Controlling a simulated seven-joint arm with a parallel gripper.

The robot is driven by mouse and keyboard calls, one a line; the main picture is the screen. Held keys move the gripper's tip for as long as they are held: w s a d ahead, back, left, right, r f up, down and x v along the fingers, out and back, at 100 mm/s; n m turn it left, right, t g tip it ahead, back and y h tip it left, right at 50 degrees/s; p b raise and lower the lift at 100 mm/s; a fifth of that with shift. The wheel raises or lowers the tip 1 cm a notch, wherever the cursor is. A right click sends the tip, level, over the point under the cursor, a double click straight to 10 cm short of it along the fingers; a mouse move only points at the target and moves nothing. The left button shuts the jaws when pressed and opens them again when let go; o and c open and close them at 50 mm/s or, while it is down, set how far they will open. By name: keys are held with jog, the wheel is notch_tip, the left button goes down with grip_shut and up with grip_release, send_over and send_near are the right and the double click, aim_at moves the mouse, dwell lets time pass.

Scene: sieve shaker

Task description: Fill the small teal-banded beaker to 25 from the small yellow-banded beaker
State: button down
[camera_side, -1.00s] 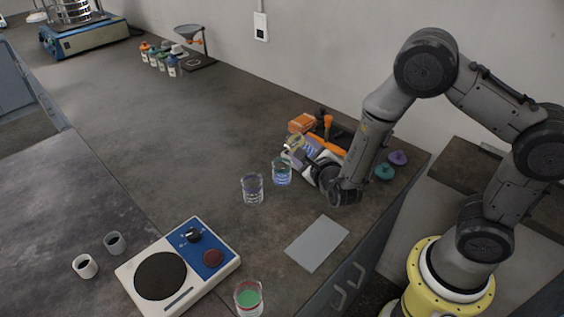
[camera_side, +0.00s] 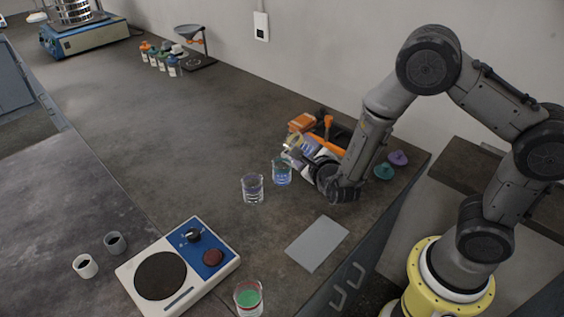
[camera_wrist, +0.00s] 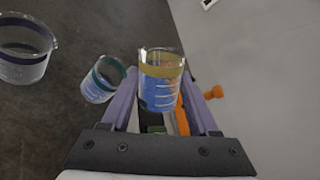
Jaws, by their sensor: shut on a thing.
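My gripper (camera_wrist: 160,105) is shut on the small yellow-banded beaker (camera_wrist: 161,88), which holds blue liquid. In the side view this beaker (camera_side: 294,143) is raised above the bench and looks tilted toward the teal-banded beaker. The small teal-banded beaker (camera_wrist: 103,80) stands on the bench just left of it in the wrist view and also shows in the side view (camera_side: 281,173), with blue liquid inside. I cannot tell its exact level, and no stream is clearly visible.
A purple-banded beaker (camera_side: 252,188) stands close to the teal-banded one. A hotplate (camera_side: 178,268), a red-banded beaker with green liquid (camera_side: 248,298) and a grey plate (camera_side: 317,243) are nearer the front. Orange items (camera_side: 302,122) lie behind my gripper. The bench's middle is clear.

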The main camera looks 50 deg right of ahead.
jog(key=shift+a+n, duration=0.1)
jog(key=shift+n, duration=0.2)
dwell(0.8)
jog(key=shift+w+f+n+g+h, duration=0.1)
jog(key=shift+f+n+g+h, duration=0.2)
jog(key=shift+n+g, duration=0.2)
dwell(1.4)
jog(key=shift+w+a+r+n+g, duration=0.1)
jog(key=shift+r+n+g, duration=0.3)
jog(key=shift+n, duration=0.3)
dwell(2.8)
jog(key=shift+f+m+t, duration=0.3)
jog(key=shift+f+m, duration=0.05)
jog(key=shift+m, duration=0.15)
jog(key=shift+r+m+t, duration=0.35)
jog(key=shift+m+t, duration=0.15)
jog(key=shift+m, duration=0.4)
jog(key=shift+s+d, duration=0.2)
jog(key=shift+f, duration=0.1)
